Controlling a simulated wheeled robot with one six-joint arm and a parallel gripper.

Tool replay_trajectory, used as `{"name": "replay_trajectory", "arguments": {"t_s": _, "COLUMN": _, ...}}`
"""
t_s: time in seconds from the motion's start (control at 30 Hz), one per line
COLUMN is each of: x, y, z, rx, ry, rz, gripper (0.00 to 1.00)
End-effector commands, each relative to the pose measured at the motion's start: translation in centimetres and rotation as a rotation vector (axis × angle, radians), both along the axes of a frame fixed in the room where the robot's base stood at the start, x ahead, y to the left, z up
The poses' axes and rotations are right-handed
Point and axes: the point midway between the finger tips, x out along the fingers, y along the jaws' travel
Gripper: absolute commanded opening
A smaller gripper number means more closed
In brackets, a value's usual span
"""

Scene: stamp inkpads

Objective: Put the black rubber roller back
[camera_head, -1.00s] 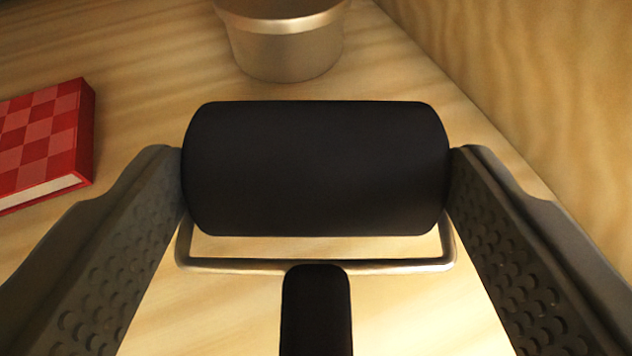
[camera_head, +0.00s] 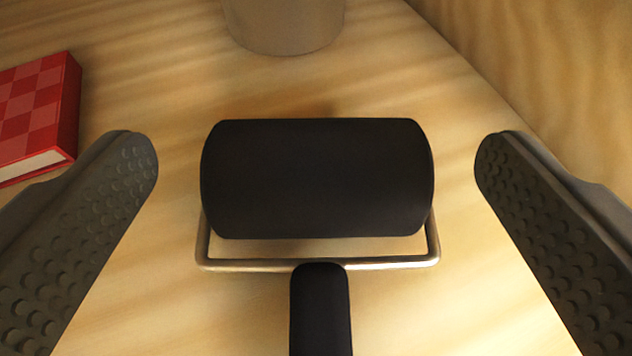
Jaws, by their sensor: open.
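The black rubber roller (camera_head: 317,180) lies on the light wooden surface in the middle of the view. Its wire frame (camera_head: 375,264) and black handle (camera_head: 320,312) point toward the bottom edge, where the end of the handle is cut off. My gripper (camera_head: 316,160) is open, with one finger on each side of the roller. There is a clear gap between each finger and the roller's ends, so it touches neither.
A red checkered box or book (camera_head: 38,115) lies at the left, beyond the left finger. A metal cup-like container (camera_head: 284,25) stands behind the roller, its top cut off. A wooden wall (camera_head: 540,60) rises at the right.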

Motion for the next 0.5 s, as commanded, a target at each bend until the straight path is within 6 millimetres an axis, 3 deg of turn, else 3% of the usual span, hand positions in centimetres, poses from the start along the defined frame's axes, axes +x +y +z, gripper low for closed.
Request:
{"name": "replay_trajectory", "arguments": {"t_s": 0.23, "x": 0.0, "y": 0.0, "z": 1.3, "rx": 0.001, "ry": -0.002, "rz": 0.000, "gripper": 0.94}}
{"name": "replay_trajectory", "arguments": {"t_s": 0.5, "x": -3.1, "y": 0.3, "z": 2.6, "rx": 0.001, "ry": 0.001, "rz": 0.000, "gripper": 0.94}}
